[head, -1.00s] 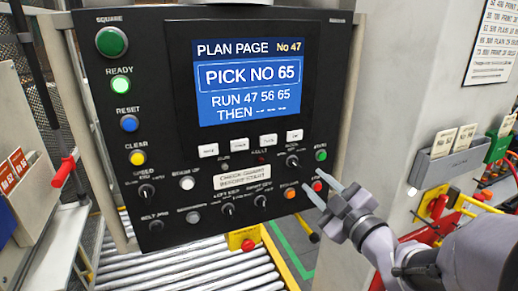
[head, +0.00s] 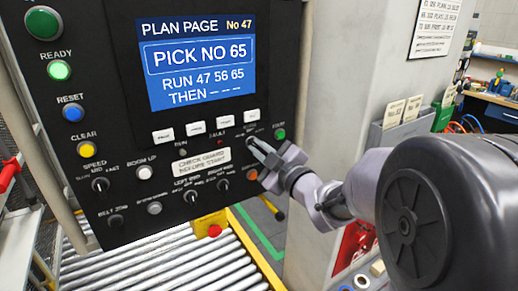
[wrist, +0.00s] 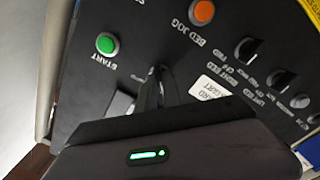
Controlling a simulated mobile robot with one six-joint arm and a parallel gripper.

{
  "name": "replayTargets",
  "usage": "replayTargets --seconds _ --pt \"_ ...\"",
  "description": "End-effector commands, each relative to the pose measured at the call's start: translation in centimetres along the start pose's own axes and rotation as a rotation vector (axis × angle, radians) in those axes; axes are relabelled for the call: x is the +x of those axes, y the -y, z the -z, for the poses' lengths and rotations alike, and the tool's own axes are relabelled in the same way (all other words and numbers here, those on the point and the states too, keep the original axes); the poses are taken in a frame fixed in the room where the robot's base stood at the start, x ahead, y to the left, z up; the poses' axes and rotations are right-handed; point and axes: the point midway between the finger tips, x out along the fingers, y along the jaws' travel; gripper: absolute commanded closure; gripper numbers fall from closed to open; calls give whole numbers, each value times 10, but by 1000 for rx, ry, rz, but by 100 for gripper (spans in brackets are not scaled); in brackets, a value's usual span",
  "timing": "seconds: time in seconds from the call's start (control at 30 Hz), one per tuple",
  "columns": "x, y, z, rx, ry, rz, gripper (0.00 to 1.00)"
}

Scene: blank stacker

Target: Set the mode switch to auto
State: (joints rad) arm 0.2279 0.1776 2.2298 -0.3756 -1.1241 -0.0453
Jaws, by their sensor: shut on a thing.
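The mode switch (head: 250,140) is a small black rotary knob on the dark control panel (head: 120,150), below the row of white buttons and left of the green start button (head: 279,134). My gripper (head: 257,146) is at the panel with its grey fingertips shut on the knob. The fingers hide most of it, so its pointer position cannot be read. In the wrist view, my gripper (wrist: 157,88) reaches the panel between the green start button (wrist: 107,43) and a white label plate; the knob is mostly hidden behind the fingers.
An orange bed jog button (wrist: 202,12) and several other black knobs are close by. The screen (head: 197,62) reads "PICK NO 65". A roller conveyor (head: 170,265) runs below the panel. A grey pillar (head: 340,90) stands to the right.

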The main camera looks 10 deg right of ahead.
Motion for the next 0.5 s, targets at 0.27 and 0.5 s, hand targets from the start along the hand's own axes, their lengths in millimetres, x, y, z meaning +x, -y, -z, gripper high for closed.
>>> replayTargets --seconds 0.27,0.5 --pt "0 0 0 28 0 0 100" --pt "0 1 -1 161 -1 0 100"
